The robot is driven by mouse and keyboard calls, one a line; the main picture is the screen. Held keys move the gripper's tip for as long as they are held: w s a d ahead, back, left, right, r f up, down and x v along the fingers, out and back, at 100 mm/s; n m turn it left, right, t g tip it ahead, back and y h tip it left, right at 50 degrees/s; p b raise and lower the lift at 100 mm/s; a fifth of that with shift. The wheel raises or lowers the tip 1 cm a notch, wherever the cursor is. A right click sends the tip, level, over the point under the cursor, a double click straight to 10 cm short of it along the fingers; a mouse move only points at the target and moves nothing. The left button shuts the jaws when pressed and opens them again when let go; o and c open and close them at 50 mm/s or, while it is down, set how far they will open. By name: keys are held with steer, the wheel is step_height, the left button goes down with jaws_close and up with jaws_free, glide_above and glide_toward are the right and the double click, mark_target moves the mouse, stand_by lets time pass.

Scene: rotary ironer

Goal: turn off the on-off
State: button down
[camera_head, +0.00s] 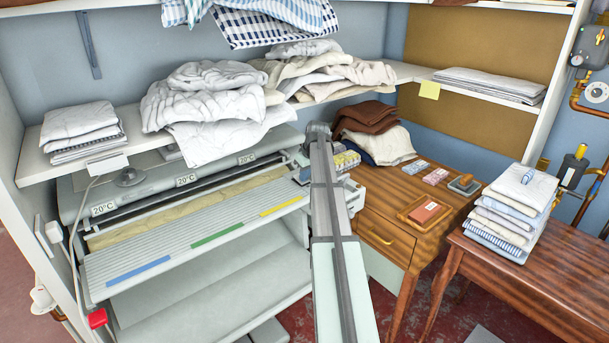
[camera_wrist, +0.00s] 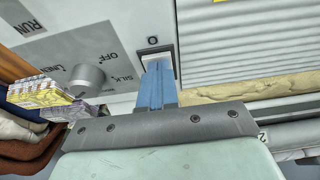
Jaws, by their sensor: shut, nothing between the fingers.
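In the wrist view a rocker-like switch (camera_wrist: 154,52) with a pale face and dark frame is set in the ironer's grey control panel (camera_wrist: 115,25). It appears to be the on-off. My gripper (camera_wrist: 158,68) is shut and empty, its blue fingers together. The fingertips overlap the lower part of the switch in the picture; I cannot tell whether they touch it. The fingers hide part of the switch, so its position is unclear. In the head view my arm covers the panel area at the right end of the ironer (camera_head: 190,243), and the fingertips cannot be made out.
A round knob (camera_wrist: 87,78) marked OFF, LINEN and SILK sits left of my fingers. Yellow boxes (camera_wrist: 40,92) and folded cloths (camera_wrist: 25,135) are close by on the left. A wooden desk (camera_head: 385,190) stands right of the ironer. A shelf (camera_head: 140,160) with laundry hangs above it.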

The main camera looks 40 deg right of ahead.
steer(key=shift+w+r, duration=0.1)
steer(key=shift+w, duration=0.05)
steer(key=shift+w+r, duration=0.25)
steer(key=shift+w, duration=0.3)
steer(key=shift+r, duration=0.1)
steer(key=shift+r, duration=0.25)
steer(key=v, duration=0.3)
steer(key=shift+w+r, duration=0.15)
steer(key=shift+r, duration=0.35)
steer(key=s+v, duration=0.2)
steer(key=v, duration=0.7)
steer(key=shift+f, duration=0.2)
steer(key=shift+s, duration=0.1)
